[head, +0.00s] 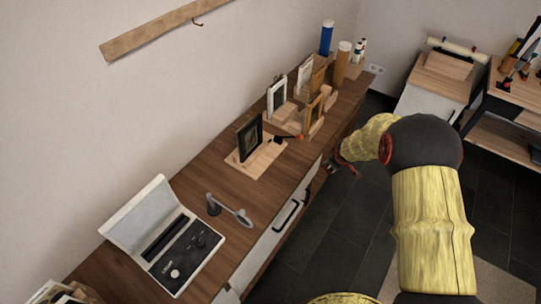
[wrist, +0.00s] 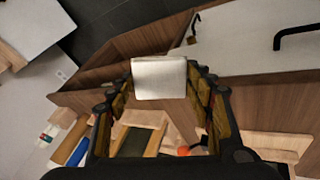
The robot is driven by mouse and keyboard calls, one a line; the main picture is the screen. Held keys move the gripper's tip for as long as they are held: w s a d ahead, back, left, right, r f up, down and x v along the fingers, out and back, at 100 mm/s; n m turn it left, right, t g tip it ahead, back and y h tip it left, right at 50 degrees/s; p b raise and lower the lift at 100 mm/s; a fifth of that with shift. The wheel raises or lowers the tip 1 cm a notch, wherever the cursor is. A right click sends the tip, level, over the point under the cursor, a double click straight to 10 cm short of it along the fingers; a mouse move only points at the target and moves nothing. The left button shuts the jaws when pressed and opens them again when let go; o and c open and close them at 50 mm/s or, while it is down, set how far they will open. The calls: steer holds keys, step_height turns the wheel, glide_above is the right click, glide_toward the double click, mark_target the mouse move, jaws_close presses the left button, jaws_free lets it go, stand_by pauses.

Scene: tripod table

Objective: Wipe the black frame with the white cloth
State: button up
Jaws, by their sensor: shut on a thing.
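The black frame (head: 249,140) stands upright on a light wooden board (head: 262,163) on the long brown cabinet; I cannot make it out in the wrist view. My gripper (head: 336,164) is off the cabinet's front edge, to the right of the frame and apart from it. In the wrist view, my gripper (wrist: 158,92) is shut on the white cloth (wrist: 160,77), a small pale block-like piece between the fingertips. The cloth cannot be made out in the head view.
A black item with an orange-red end (head: 298,137) lies just right of the frame. Other frames (head: 277,96) and bottles (head: 326,38) stand farther back. Dark floor (head: 345,215) is clear.

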steer(key=shift+w+a+r+n+t+y, duration=0.15)
steer(key=shift+w+n+t+y, duration=0.15)
steer(key=shift+w+n+t, duration=0.15)
stand_by(0.3)
